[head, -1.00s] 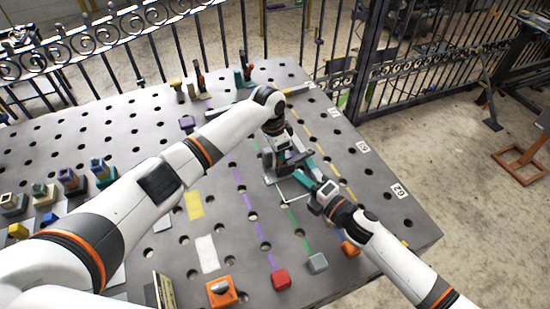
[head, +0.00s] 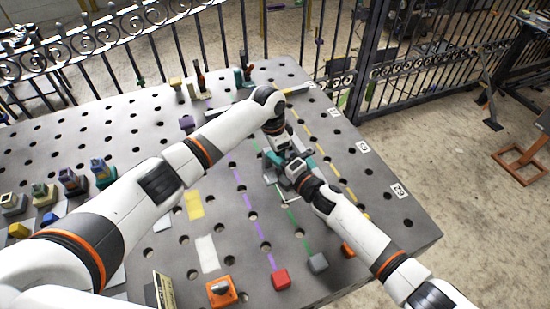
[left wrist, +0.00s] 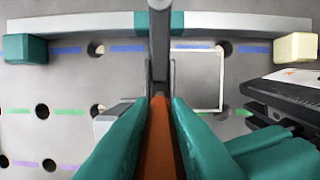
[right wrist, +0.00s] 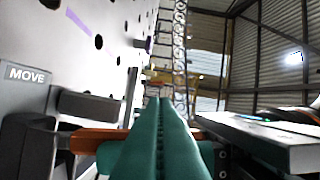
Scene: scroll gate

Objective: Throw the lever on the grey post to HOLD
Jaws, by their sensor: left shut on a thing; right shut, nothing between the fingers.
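The grey post (right wrist: 28,95), with a MOVE label, is at the left of the right wrist view. A dark bar (right wrist: 88,107) and an orange bar (right wrist: 95,140) stand out beside it; I cannot tell surely which is the lever. My left gripper (left wrist: 159,85) is shut on a dark grey handle (left wrist: 159,45), with an orange strip (left wrist: 161,140) below it between the teal fingers. My right gripper (right wrist: 160,102) is shut and empty, its teal fingers close to the orange bar; contact is unclear. In the head view the grippers crowd together and largely hide the post.
A long grey rail (left wrist: 80,26) has a teal block (left wrist: 25,49) and a cream block (left wrist: 295,47) at its ends. A barred gate (head: 445,70) lies beyond the perforated table (head: 395,235).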

